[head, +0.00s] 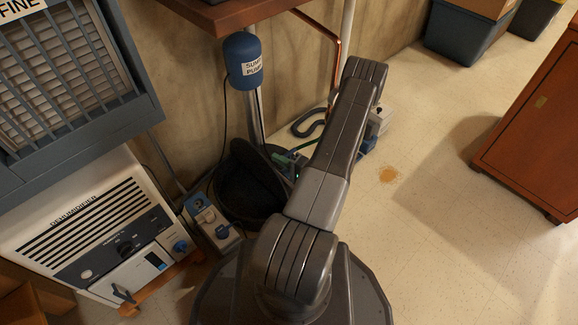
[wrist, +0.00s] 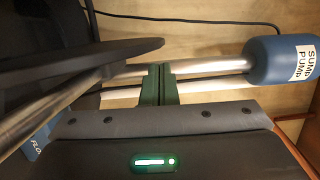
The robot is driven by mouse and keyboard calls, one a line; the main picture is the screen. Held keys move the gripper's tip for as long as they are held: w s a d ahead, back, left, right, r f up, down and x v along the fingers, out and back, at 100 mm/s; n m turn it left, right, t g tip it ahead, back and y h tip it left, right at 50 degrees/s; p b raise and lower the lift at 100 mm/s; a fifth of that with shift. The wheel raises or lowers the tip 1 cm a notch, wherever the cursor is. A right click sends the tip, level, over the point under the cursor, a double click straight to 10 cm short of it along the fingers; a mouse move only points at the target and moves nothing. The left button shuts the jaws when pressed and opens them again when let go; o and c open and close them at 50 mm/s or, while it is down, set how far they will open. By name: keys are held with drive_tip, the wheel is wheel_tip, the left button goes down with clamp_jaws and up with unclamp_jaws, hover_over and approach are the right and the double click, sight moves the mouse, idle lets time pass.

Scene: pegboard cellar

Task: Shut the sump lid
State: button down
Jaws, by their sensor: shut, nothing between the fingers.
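The black sump lid (head: 258,172) stands tilted up over the dark round sump (head: 243,200) on the floor by the wall. In the wrist view the lid (wrist: 90,56) shows nearly edge-on, reaching in from the left. My gripper (head: 288,158) is just right of the lid, partly hidden by my arm. Its green fingers (wrist: 158,85) are shut with nothing between them. The lid's edge appears close to the fingertips, but I cannot tell whether they touch.
The blue sump pump (head: 243,60) is on a pipe behind the sump. A dehumidifier (head: 110,235) and a socket box (head: 212,218) stand at left. A hose (head: 308,128) lies behind my arm.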

drive_tip(key=shift+x, duration=1.35)
